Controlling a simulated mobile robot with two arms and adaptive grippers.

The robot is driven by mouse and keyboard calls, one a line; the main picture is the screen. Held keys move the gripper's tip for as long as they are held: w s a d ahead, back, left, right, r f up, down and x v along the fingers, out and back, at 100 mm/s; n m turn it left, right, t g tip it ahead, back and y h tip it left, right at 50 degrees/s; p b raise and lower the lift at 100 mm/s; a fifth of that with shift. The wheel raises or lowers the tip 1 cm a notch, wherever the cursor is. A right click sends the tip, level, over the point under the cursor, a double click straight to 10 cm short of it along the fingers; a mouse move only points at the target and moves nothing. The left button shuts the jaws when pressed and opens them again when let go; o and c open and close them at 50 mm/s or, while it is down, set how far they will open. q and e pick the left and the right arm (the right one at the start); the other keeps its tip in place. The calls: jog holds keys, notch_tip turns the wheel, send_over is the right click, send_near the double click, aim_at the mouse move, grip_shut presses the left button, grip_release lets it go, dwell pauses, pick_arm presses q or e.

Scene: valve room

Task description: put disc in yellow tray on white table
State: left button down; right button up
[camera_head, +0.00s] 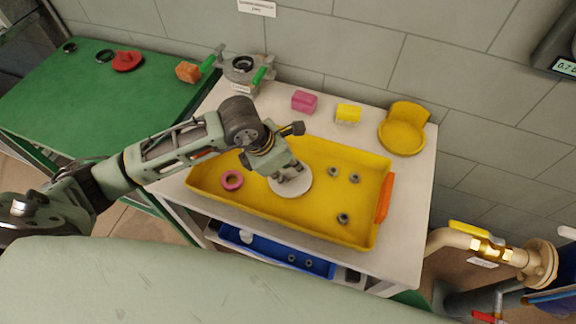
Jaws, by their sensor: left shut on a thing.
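The yellow tray (300,220) lies on the white table (408,230). My left gripper (289,177) is over the middle of the tray, pointing down, and is shut on a flat, pale grey-white disc (292,188). The disc shows inside the tray's outline; I cannot tell whether it touches the tray floor. The fingers hide part of the disc's upper side. A pink ring (232,180) lies in the tray to the left, and several small grey nuts (343,218) lie to the right. My right gripper is not in view.
Behind the tray stand a grey valve part (241,68), a pink block (304,101), a yellow block (348,113) and a yellow scoop-like holder (402,130). A blue tray (277,253) is below the tabletop. A green table (70,100) is at left; a brass pipe valve (490,248) is at right.

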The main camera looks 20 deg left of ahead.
pick_arm(q)
jog(key=shift+f, duration=0.1)
jog(key=c, duration=1.8)
grip_release()
jog(key=shift+o, duration=0.2)
jog(key=shift+r, duration=0.3)
jog(key=v, duration=1.1)
jog(key=shift+s+a+r+b, duration=0.2)
jog(key=shift+r+b, duration=0.1)
jog(key=shift+b, duration=0.1)
